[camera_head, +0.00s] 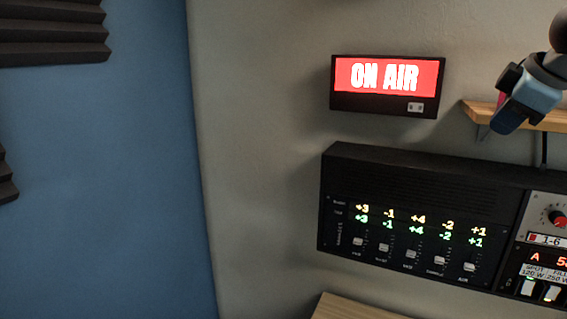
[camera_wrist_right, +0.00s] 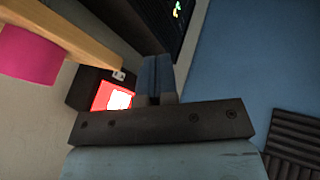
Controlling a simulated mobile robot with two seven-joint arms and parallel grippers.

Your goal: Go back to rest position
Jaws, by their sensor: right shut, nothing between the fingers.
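My right gripper (camera_head: 507,124) is at the right edge of the head view, in front of a small wooden shelf and above the fader panel. In the right wrist view its two fingers (camera_wrist_right: 155,78) are together, with nothing between them. It touches nothing that I can make out. My left gripper is in neither view.
A lit red ON AIR sign (camera_head: 387,86) hangs on the pale wall. Below it is a black fader panel (camera_head: 340,185). The wooden shelf (camera_head: 480,112) juts out at right; a pink object (camera_wrist_right: 30,55) is near it.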

